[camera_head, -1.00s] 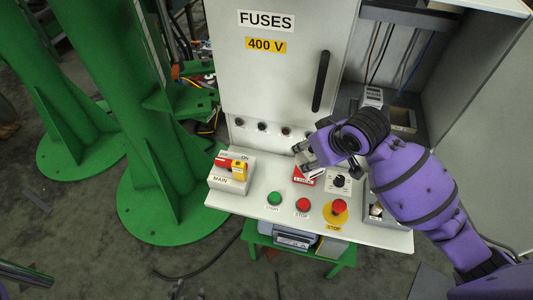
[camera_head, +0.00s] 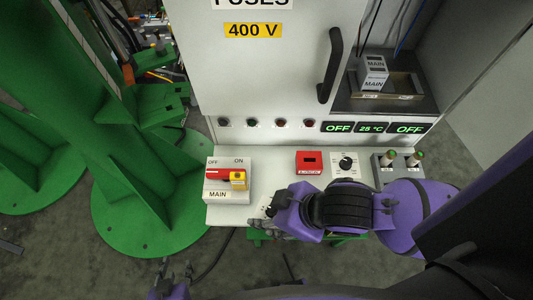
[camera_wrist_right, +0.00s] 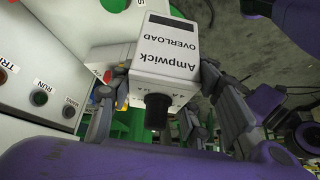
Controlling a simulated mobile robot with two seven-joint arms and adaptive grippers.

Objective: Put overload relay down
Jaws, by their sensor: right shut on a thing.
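The overload relay (camera_wrist_right: 165,55) is a white box marked "Ampwick OVERLOAD" with a dark window and a black round knob, in the right wrist view. My right gripper (camera_wrist_right: 152,90) is shut on it, one finger along each side. In the head view my right gripper (camera_head: 278,217) is over the front edge of the control panel (camera_head: 235,214), right of the MAIN switch; the relay is mostly hidden there. My left gripper (camera_head: 176,270) is low at the bottom edge, fingers apart and empty, away from the relay.
The MAIN switch (camera_head: 228,180), a red box (camera_head: 309,162), a rotary knob (camera_head: 345,163) and two green-topped parts (camera_head: 402,160) occupy the panel. A white box marked MAIN (camera_head: 375,72) stands in the cabinet. Green columns (camera_head: 130,205) stand left. Open floor lies in front.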

